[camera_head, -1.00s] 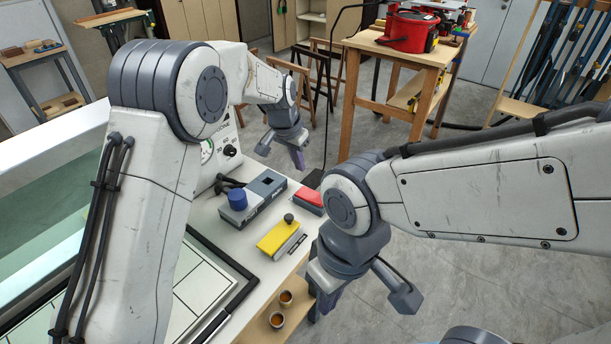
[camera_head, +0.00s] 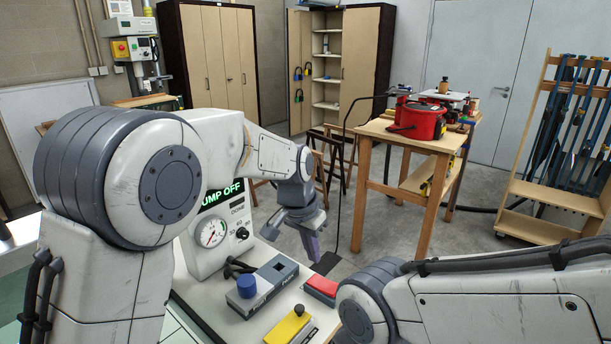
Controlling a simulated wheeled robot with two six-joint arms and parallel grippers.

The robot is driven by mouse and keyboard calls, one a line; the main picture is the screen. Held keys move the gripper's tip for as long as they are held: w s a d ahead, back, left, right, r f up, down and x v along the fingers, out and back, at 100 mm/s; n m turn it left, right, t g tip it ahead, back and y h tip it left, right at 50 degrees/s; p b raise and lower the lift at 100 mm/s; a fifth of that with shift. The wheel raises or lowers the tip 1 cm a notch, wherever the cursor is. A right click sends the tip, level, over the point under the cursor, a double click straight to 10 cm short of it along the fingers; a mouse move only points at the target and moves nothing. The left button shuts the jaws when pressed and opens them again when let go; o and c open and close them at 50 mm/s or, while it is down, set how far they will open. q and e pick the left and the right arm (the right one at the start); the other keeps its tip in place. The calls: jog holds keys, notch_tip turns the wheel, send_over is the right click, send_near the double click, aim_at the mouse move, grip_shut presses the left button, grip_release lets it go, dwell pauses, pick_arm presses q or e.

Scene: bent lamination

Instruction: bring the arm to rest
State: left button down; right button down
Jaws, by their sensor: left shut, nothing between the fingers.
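My left arm comes in from the left and reaches over the pump unit. My right arm comes in from the right edge at the bottom.
The white control box (camera_head: 205,245) reads "UMP OFF". A grey box with a blue cap (camera_head: 247,286), a red block (camera_head: 321,288) and a yellow block (camera_head: 289,327) are on the bench. A wooden table (camera_head: 434,141) carries a red pot (camera_head: 417,121). A clamp rack (camera_head: 558,197) stands right.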

pick_arm(q)
jog(key=s+a+f+g, duration=0.1)
jog(key=s+a, duration=0.2)
jog(key=s, duration=1.1)
jog(key=s+a+f+y, duration=0.1)
jog(key=s+a, duration=0.2)
jog(key=s, duration=1.2)
jog(key=shift+s+f+g, duration=0.2)
jog(key=shift+s+g, duration=0.1)
jog(key=shift+g, duration=0.1)
jog(key=shift+a, duration=0.1)
